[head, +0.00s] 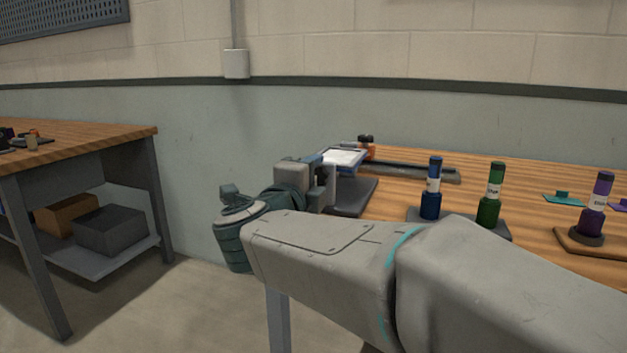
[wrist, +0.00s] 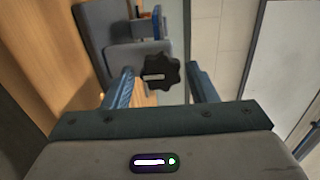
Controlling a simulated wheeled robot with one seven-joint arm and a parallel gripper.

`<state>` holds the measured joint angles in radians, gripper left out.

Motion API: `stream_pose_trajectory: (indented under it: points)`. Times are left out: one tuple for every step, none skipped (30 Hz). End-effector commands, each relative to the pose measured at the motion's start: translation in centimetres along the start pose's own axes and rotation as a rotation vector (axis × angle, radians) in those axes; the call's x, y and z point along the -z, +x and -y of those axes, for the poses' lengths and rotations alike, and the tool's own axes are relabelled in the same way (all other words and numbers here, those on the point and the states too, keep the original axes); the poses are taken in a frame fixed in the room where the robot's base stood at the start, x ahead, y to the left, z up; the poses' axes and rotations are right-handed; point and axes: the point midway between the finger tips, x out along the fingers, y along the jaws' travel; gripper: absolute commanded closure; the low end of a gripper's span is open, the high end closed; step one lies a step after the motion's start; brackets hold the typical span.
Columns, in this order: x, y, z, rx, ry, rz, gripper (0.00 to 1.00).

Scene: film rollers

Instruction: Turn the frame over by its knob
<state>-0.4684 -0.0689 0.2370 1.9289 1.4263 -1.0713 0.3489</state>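A dark lobed knob (wrist: 160,72) with a small white mark shows in the wrist view. It lies between and just beyond the fingertips of my gripper (wrist: 160,69). The two blue-grey fingers are apart, with a gap on each side of the knob, so the gripper is open. How deep the knob sits between the fingers is unclear. In the head view, the frame (head: 343,157) has a white face and blue edge, raised over a dark base on the bench. My gripper (head: 322,188) is at its left side; the arm hides the knob there.
On the wooden bench (head: 530,200), a blue bottle (head: 432,190) and a green bottle (head: 491,195) stand on a dark stand right of the frame. A purple bottle (head: 594,207) stands farther right. A long dark bar (head: 415,171) lies behind. Another bench (head: 80,135) is at left.

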Motion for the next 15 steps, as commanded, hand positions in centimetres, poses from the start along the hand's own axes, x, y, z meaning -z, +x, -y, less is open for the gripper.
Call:
stream_pose_trajectory:
  points:
    - [0.0,0.0,0.0,0.0,-0.001,0.001,0.39]
    - [0.0,0.0,0.0,0.0,-0.001,0.0,0.39]
    - [0.0,0.0,0.0,0.001,-0.001,0.0,0.39]
    - [0.0,0.0,0.0,0.001,-0.001,0.0,0.39]
    - [0.0,0.0,0.0,0.001,-0.001,0.0,0.39]
    - [0.0,0.0,0.0,0.001,-0.001,0.0,0.39]
    - [0.0,0.0,0.1,0.001,-0.001,0.0,0.39]
    - [0.0,0.0,0.1,0.002,-0.002,0.0,0.39]
    - [0.0,-0.1,0.1,0.002,-0.002,0.0,0.39]
    - [0.0,-0.2,0.1,0.002,-0.002,0.001,0.39]
    - [0.0,-0.3,0.1,0.002,-0.002,0.001,0.39]
    - [-0.1,-0.7,0.2,0.002,-0.002,0.002,0.39]
    - [-0.1,-1.0,0.2,0.002,-0.002,0.003,0.39]
    - [-0.1,-1.4,0.3,0.002,-0.001,0.004,0.39]
    - [-0.1,-2.1,0.4,0.002,-0.002,0.003,0.39]
